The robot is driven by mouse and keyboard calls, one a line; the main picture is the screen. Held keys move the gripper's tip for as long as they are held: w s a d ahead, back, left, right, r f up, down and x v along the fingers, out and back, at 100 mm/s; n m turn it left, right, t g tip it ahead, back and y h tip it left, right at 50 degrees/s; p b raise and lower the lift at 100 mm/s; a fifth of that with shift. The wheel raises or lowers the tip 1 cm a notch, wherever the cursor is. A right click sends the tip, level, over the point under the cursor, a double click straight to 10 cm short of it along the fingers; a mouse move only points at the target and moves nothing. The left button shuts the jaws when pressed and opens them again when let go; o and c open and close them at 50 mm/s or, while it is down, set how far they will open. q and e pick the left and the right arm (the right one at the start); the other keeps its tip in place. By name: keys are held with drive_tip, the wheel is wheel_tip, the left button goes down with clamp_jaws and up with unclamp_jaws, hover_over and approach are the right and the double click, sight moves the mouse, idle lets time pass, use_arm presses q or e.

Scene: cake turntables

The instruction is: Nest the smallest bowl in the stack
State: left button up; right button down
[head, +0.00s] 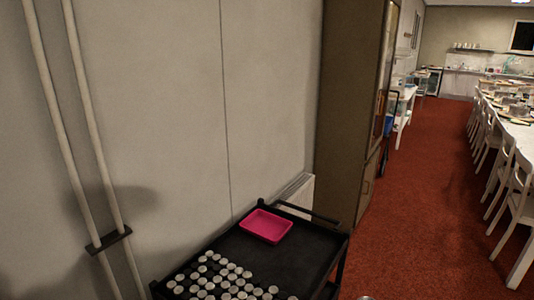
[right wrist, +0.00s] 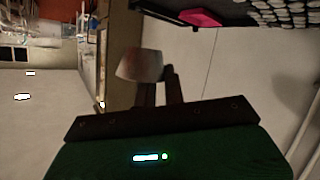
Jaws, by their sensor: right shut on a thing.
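A small greyish-white bowl (right wrist: 138,65) is in the right wrist view, held out beyond the palm. My right gripper (right wrist: 160,75) is shut on it, with the dark fingers at its side. The bowl is clear of any surface that I can make out. Its inside is not clearly visible. No stack of bowls can be made out in either view. My left gripper is not in view.
A black cart (head: 303,262) stands by the wall with a pink tray (head: 266,226) and many small white-topped jars (head: 222,281). A tall cabinet (head: 345,110) is behind it. Red carpet (head: 430,190) lies open toward a long table (head: 515,132) with white chairs (head: 522,210).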

drive_tip(key=s+f, duration=0.1)
drive_tip(key=s, duration=0.5)
drive_tip(key=shift+f, duration=0.35)
drive_tip(key=shift+f, duration=0.1)
